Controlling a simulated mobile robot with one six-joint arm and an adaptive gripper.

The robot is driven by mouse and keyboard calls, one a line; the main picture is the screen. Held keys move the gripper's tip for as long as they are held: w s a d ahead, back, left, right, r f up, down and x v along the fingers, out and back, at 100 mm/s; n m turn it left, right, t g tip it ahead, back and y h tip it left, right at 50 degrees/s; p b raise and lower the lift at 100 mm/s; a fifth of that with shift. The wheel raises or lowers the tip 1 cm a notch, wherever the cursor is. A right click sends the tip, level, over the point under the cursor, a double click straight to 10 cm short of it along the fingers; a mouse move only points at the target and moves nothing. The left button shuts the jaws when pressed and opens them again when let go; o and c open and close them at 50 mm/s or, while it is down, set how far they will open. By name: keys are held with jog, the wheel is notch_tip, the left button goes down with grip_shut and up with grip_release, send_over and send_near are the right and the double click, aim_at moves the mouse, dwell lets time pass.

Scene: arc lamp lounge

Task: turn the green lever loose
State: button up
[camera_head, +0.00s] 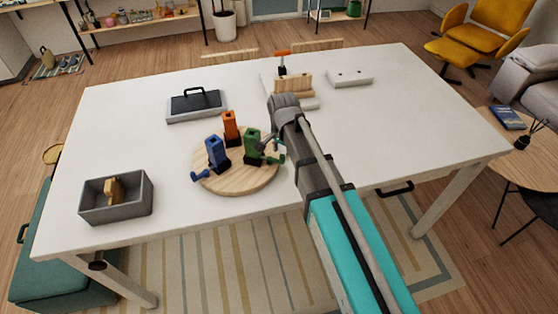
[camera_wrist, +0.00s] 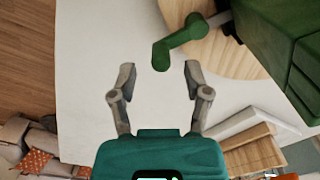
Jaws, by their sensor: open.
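The green block (camera_head: 252,143) stands upright on a round wooden board (camera_head: 225,183) on the white table. Its green lever (camera_head: 275,160) sticks out low on its right side. In the wrist view the green lever (camera_wrist: 180,42) reaches from the green block (camera_wrist: 285,35) and ends in a rounded knob. My gripper (camera_wrist: 159,72) is open, with the knob just ahead of the gap between its fingertips; I see no contact. In the head view my gripper (camera_head: 268,147) is beside the green block, partly hidden by my arm.
A blue block (camera_head: 215,152) with a blue lever and an orange block (camera_head: 231,128) share the board. A grey bin (camera_head: 117,207) with a wooden piece, a black-handled tray (camera_head: 196,105), a wooden holder (camera_head: 293,85) and a white panel (camera_head: 349,77) stand around. The table's right side is clear.

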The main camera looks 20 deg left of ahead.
aim_at(272, 158)
jog(key=shift+f+b, duration=1.1)
jog(key=shift+f, duration=0.35)
